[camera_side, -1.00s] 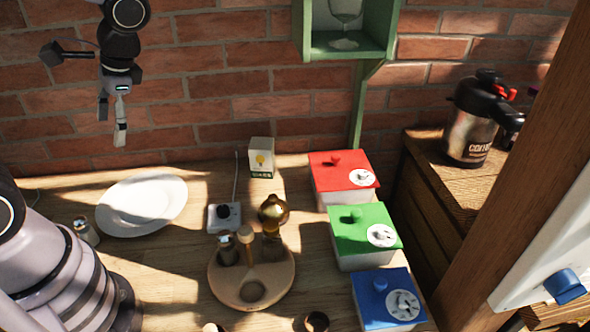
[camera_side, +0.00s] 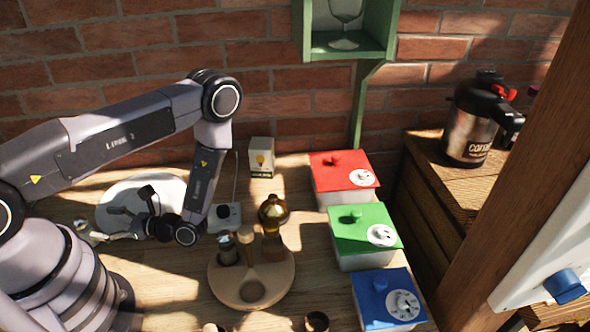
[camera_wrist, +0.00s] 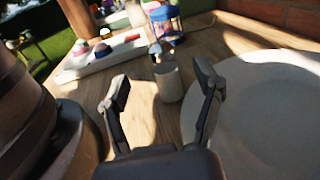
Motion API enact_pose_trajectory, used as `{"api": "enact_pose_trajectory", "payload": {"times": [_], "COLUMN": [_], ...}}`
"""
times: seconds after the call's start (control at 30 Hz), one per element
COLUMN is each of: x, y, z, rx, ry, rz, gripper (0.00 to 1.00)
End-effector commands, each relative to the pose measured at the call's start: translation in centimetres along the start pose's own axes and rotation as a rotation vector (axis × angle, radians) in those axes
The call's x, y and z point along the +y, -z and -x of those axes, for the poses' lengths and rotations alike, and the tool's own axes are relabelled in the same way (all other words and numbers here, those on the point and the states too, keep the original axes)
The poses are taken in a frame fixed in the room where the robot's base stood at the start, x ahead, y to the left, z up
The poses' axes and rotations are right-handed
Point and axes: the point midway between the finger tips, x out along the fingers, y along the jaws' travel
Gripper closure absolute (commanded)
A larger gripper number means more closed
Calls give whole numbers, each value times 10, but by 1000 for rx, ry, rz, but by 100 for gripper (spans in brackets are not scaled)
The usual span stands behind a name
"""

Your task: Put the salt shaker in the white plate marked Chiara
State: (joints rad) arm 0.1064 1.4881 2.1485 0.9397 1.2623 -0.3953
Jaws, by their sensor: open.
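A small shaker with a pale body and metal cap (camera_side: 84,231) stands upright on the table, left of the white plate. In the wrist view the shaker (camera_wrist: 168,85) stands ahead, between my fingertips. My gripper (camera_side: 110,224) is open and low, pointing left towards the shaker, with its fingers apart and nothing held. The white plate (camera_side: 172,184) lies partly behind my gripper; in the wrist view the plate (camera_wrist: 275,125) is close on the right. No name is readable on it. A second, darker shaker (camera_side: 228,250) stands in the round wooden holder.
The wooden holder (camera_side: 283,283) also carries an amber bottle (camera_side: 272,212). Red (camera_side: 343,170), green (camera_side: 364,230) and blue (camera_side: 388,298) lidded boxes line the right side. In the wrist view, a white tray (camera_wrist: 75,70) and a blue-topped jar (camera_wrist: 165,22) stand beyond the shaker.

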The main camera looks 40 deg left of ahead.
Motion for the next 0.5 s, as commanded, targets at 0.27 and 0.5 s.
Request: {"api": "enact_pose_trajectory", "payload": {"times": [0.27, 0.5], "x": [1, 1], "y": [0, 0], "z": [-32, -66], "rx": [-3, -2], "ry": [-6, -5], "rz": [-5, -4], "gripper": [34, 34]}}
